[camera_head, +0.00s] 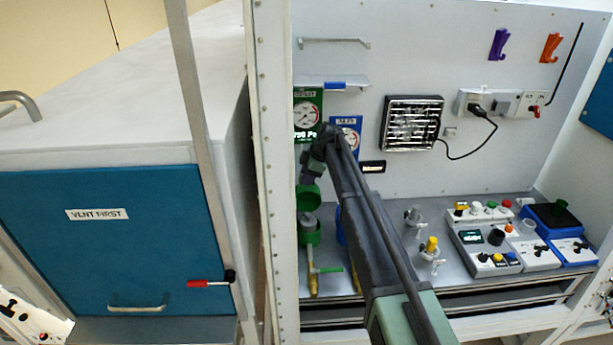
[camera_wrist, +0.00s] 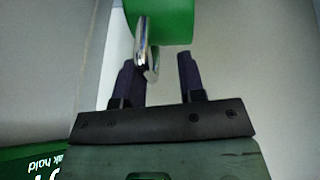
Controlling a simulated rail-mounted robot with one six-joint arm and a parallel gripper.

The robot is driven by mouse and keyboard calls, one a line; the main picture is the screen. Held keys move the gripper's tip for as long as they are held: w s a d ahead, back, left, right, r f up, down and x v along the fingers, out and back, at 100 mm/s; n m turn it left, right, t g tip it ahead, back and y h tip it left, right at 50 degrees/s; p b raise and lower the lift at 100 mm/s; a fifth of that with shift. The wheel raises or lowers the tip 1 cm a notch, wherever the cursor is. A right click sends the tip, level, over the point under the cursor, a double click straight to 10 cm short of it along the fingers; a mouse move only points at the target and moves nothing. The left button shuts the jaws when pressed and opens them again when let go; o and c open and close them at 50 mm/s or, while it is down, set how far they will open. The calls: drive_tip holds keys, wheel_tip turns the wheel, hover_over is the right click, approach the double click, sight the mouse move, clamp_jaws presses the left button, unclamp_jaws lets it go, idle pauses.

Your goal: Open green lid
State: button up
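The green lid (camera_head: 309,196) shows in the head view above a green container (camera_head: 312,239), with a grey part between them. The lid looks raised, but its exact angle is hard to tell. In the wrist view a green part (camera_wrist: 172,18), which looks like the lid, carries a shiny metal loop handle (camera_wrist: 146,52). My gripper (camera_wrist: 157,65) is open, its two dark fingers apart. The loop lies between the fingers, close to the left one, and I cannot tell whether they touch. In the head view my arm partly hides the gripper.
A blue container (camera_head: 341,226) is mostly hidden behind my arm. Green and blue gauge panels (camera_head: 346,124) are on the back wall. A brass valve with a green handle (camera_head: 313,272) stands in front. Control boxes (camera_head: 485,246) fill the right side. A white frame post (camera_head: 270,170) stands left.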

drive_tip(key=p+v, duration=0.8)
drive_tip(key=v, duration=0.2)
drive_tip(key=shift+r+p, duration=0.15)
drive_tip(key=shift+p, duration=0.25)
drive_tip(key=shift+o, duration=0.2)
drive_tip(key=t+h+b, duration=0.4)
drive_tip(key=b, duration=0.5)
hover_over(317, 189)
drive_tip(key=w+a, duration=0.3)
drive_tip(key=a, duration=0.1)
drive_tip(key=f, duration=0.9)
drive_tip(key=shift+s+d, duration=0.1)
drive_tip(key=shift+d, duration=0.1)
drive_tip(key=shift+r, duration=0.1)
